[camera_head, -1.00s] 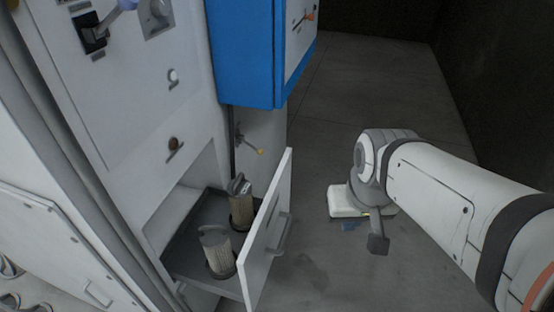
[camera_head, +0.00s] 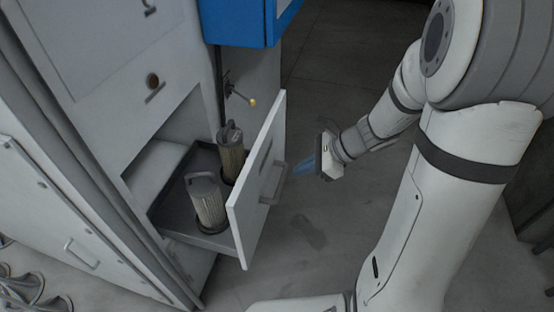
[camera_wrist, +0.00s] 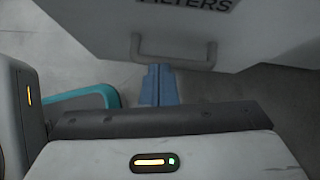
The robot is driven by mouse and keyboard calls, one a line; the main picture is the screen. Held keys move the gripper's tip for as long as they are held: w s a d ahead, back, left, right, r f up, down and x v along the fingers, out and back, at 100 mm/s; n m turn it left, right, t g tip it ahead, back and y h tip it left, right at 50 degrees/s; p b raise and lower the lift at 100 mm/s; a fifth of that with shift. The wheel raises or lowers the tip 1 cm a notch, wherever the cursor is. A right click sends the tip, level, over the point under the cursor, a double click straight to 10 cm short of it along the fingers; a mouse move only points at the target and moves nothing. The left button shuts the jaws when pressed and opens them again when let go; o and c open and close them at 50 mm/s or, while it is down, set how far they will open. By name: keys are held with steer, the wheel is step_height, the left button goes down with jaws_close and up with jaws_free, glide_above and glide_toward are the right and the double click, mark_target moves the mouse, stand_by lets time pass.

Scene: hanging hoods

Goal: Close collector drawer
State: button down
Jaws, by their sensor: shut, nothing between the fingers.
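The collector drawer (camera_head: 249,205) is pulled out of the grey-white cabinet, its white front standing clear of the opening. A bar handle (camera_head: 271,184) is on that front. The wrist view shows the front (camera_wrist: 245,30) with the word FILTERS and its handle (camera_wrist: 172,44). My gripper (camera_head: 299,167) has blue fingers, shut and empty, just right of the front and pointing at it near the handle. In the wrist view the fingers (camera_wrist: 160,84) lie just below the handle; I cannot tell whether they touch it.
Two cylindrical filters, a near one (camera_head: 208,205) and a far one (camera_head: 231,158), stand upright in the drawer. A blue box (camera_head: 240,25) hangs above and behind it. A small yellow-tipped valve (camera_head: 250,100) is on the wall beyond. The floor (camera_head: 330,80) behind the gripper is clear.

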steer(key=w+a+f+b, duration=0.1)
steer(key=a+f, duration=0.1)
steer(key=f, duration=0.1)
steer(key=w+a+f+m, duration=0.1)
steer(key=w+a+f, duration=0.1)
steer(key=f, duration=0.1)
steer(key=w+a+f+m+b, duration=0.1)
steer(key=a+f, duration=0.1)
steer(key=f, duration=0.1)
steer(key=shift+w+a+t+b, duration=0.15)
steer(key=shift+t+b, duration=0.2)
steer(key=shift+t, duration=0.05)
